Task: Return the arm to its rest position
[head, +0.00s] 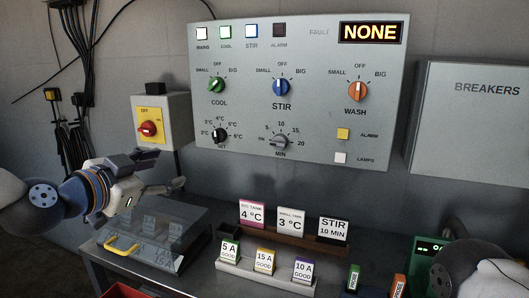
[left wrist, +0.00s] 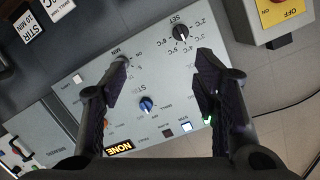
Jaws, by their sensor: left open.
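My left arm comes in from the left in the head view. My left gripper (head: 167,172) is held in the air above a clear-lidded box (head: 160,243) with a yellow handle, below and beside the yellow switch box with a red knob (head: 148,128). In the left wrist view the two dark fingers of my left gripper (left wrist: 163,75) are spread apart with nothing between them. The control panel (left wrist: 90,87) shows upside down beyond the fingers, apart from them. Part of my right arm shows at the bottom right of the head view; its gripper cannot be seen.
The grey control panel (head: 310,140) has several knobs and a display reading NONE (head: 369,32). A breakers box (head: 470,120) hangs at right. Label cards stand in a dark rack (head: 285,239) and a pale rack (head: 262,279) on the bench. Cables (head: 76,70) hang at far left.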

